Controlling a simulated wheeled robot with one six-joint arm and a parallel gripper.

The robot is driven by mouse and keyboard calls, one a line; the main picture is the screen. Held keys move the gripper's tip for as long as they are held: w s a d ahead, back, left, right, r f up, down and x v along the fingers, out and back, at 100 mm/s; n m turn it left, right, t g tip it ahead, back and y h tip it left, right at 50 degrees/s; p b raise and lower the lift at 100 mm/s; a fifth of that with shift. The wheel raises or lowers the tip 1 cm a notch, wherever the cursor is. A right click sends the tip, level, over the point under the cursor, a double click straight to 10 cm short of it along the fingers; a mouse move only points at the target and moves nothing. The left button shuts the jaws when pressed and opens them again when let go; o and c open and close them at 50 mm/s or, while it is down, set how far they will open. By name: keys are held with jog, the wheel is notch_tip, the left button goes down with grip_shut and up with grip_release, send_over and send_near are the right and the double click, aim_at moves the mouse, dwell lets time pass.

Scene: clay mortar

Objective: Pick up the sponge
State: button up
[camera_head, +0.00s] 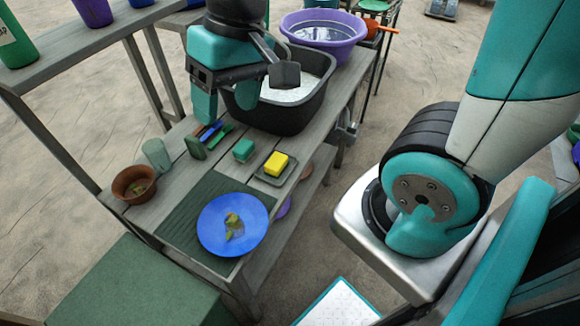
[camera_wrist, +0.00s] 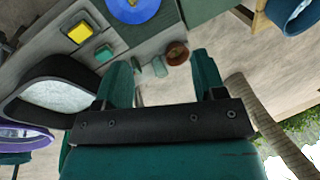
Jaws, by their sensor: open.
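A yellow block (camera_head: 276,162) that looks like the sponge rests on a small grey dish (camera_head: 263,179) near the front edge of the wooden table. A teal-green block (camera_head: 243,150) lies just left of it; I cannot tell whether this is also a sponge. In the wrist view, the yellow block (camera_wrist: 79,33) and the teal block (camera_wrist: 104,52) show at upper left, outside the jaws. My gripper (camera_head: 226,106) is open and empty, above the table near the black basin and behind the blocks. Its two teal fingers (camera_wrist: 162,78) stand wide apart in the wrist view.
A black basin (camera_head: 268,121) of suds and a purple tub (camera_head: 355,32) stand at the back. A blue plate (camera_head: 215,228) with scraps lies on a dark green mat (camera_head: 185,213). A brown bowl (camera_head: 122,190), a greenish cup (camera_head: 156,154) and utensils (camera_head: 212,131) sit at left.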

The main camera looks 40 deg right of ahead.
jog(key=w+d+f+m+h+b, duration=0.1)
jog(key=w+d+f+m+b, duration=0.25)
jog(key=w+f, duration=0.2)
jog(key=w+d+f+m+h+b, duration=0.1)
jog(key=w+d+f+m+b, duration=0.1)
jog(key=w+d+f+m, duration=0.4)
jog(key=m+h+b, duration=0.1)
jog(key=m+b, duration=0.3)
jog(key=m, duration=0.2)
send_over(277, 159)
notch_tip(277, 159, down, 12)
jog(key=shift+g, duration=0.3)
notch_tip(277, 159, down, 11)
jog(key=shift+s+f, duration=0.1)
jog(key=shift+s, duration=0.05)
jog(key=shift+f+p, duration=0.45)
jog(key=shift+f, duration=2.45)
jog(key=c, duration=0.7)
